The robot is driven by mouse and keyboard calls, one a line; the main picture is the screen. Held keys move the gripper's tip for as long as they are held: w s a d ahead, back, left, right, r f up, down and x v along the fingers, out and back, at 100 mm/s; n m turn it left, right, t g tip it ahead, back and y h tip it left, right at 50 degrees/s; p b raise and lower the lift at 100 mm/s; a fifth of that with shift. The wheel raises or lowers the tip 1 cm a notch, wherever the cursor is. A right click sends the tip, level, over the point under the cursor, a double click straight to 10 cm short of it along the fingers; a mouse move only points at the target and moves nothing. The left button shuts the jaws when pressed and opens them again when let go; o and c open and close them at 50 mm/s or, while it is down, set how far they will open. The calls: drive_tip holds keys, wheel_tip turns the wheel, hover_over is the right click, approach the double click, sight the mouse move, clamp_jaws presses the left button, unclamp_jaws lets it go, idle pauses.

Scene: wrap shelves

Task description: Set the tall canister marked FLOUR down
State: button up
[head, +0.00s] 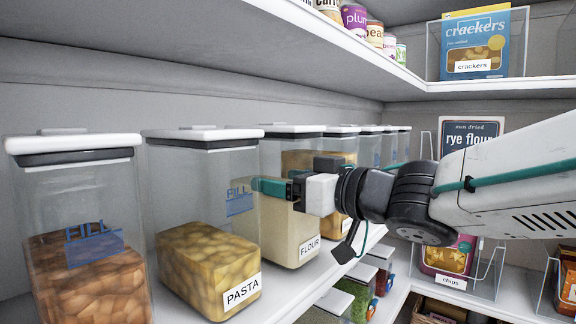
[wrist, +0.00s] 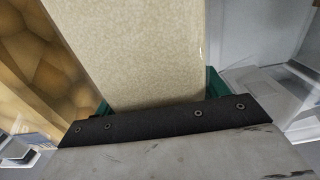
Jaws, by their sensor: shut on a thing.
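The tall clear canister marked FLOUR (head: 286,228) has a white lid with a dark band and pale flour inside. It is upright in the row on the shelf, between the PASTA canister (head: 204,252) and another canister behind it. Its base is close to the shelf; I cannot tell whether it touches. My gripper (head: 284,186) comes from the right and is shut on its middle, with one teal finger showing on the left side. In the wrist view, the flour canister (wrist: 140,50) lies between both green fingers.
A canister with a FILL mark (head: 80,240) stands at the near left, and several more stand farther along the row. A shelf with cans (head: 354,18) hangs above. A rye flour packet (head: 469,137) stands at the back right.

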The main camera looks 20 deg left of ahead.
idle(0.4)
drive_tip(key=o, duration=1.9)
drive_tip(key=shift+f, duration=0.15)
drive_tip(key=shift+s+d+r, duration=0.1)
drive_tip(key=shift+d+r, duration=0.15)
drive_tip(key=shift+d, duration=0.1)
drive_tip(key=v, duration=1.1)
drive_tip(key=shift+s+d+f, duration=0.1)
drive_tip(key=shift+s+d, duration=0.05)
